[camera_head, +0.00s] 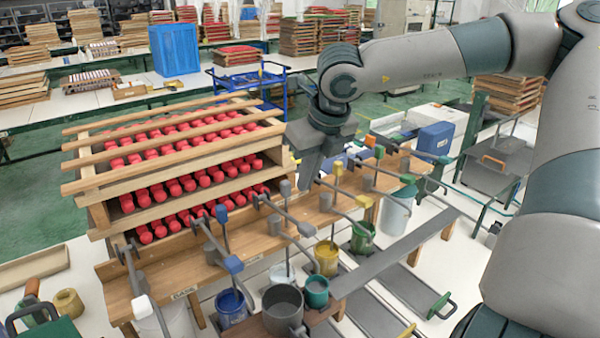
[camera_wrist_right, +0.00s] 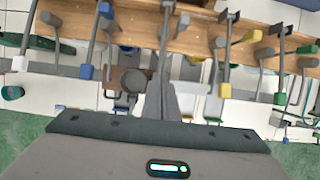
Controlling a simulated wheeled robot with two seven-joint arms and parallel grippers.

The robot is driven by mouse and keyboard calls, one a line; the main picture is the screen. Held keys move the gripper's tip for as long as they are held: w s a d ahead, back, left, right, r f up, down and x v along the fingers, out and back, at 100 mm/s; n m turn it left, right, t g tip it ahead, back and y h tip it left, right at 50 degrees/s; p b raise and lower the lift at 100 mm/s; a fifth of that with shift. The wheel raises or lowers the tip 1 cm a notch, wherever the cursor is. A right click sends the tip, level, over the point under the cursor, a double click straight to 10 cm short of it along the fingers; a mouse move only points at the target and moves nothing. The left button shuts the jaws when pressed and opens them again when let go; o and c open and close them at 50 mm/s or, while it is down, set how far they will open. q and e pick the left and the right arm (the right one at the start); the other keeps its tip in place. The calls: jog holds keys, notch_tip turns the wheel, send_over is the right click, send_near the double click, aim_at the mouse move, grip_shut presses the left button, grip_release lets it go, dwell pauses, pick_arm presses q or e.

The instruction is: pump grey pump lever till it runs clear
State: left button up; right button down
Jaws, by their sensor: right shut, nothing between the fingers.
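The grey pump lever (camera_head: 290,217) slopes forward from its pump on the wooden bench and ends in a grey knob (camera_head: 306,230). It also shows in the right wrist view (camera_wrist_right: 165,38), where my gripper covers its end. My right gripper (camera_head: 304,182) points down, shut and empty. In the head view it appears above and behind the knob with a gap; contact cannot be confirmed. It also shows in the right wrist view (camera_wrist_right: 163,82). A pale bucket (camera_head: 282,275) stands below the grey pump; whether anything runs is too small to tell. My left gripper is out of view.
Neighbouring levers have blue (camera_head: 234,265), yellow (camera_head: 364,201), white (camera_head: 143,307) and green (camera_head: 408,180) knobs. A yellow bucket (camera_head: 327,260), a blue bucket (camera_head: 232,306) and a grey pot (camera_head: 282,310) stand in front. A wooden rack (camera_head: 90,188) of red pieces rises behind left.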

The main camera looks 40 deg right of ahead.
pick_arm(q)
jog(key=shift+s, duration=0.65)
pick_arm(e)
jog(key=shift+s+d, duration=0.15)
jog(key=shift+f+b, duration=0.35)
jog(key=shift+f, duration=3)
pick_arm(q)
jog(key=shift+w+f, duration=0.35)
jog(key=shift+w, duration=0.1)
pick_arm(e)
jog(key=shift+f, duration=0.15)
